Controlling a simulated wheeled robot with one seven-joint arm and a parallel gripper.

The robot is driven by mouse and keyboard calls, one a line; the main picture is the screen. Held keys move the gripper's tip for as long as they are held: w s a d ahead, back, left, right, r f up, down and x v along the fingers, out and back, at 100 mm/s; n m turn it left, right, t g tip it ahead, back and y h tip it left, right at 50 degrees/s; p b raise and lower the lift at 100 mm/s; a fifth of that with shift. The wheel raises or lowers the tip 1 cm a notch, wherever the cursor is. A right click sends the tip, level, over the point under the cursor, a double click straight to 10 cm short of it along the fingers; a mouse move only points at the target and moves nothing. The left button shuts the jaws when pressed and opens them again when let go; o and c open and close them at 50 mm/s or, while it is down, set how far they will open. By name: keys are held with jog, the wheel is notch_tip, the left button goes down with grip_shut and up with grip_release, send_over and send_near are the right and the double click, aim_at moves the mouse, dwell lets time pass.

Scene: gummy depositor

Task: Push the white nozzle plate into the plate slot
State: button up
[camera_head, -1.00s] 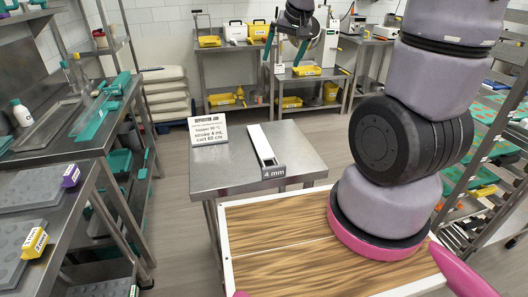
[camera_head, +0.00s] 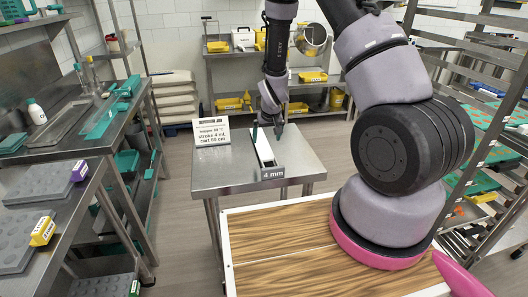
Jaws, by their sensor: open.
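The white nozzle plate (camera_head: 263,147) is a long narrow strip lying on the steel table (camera_head: 225,178) in the middle. A grey tag reading "4 mm" (camera_head: 273,173) stands at its near end. My gripper (camera_head: 267,135) is open above the plate's far end, fingers pointing down on either side of it in the picture. I cannot tell whether the fingers touch the plate. The gripper hides the far end. I cannot make out the plate slot for certain.
A white job card (camera_head: 211,132) stands at the table's back left. Left of the table is a counter with grey moulds (camera_head: 40,192) and yellow and purple tags. A tall rack (camera_head: 480,120) stands at the right. The table's left half is mostly clear.

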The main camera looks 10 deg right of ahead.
aim_at(264, 149)
jog(key=x, duration=0.6)
jog(key=shift+s+a+f, duration=0.1)
jog(key=shift+a+f, duration=0.2)
jog(key=shift+c, duration=0.3)
grip_shut()
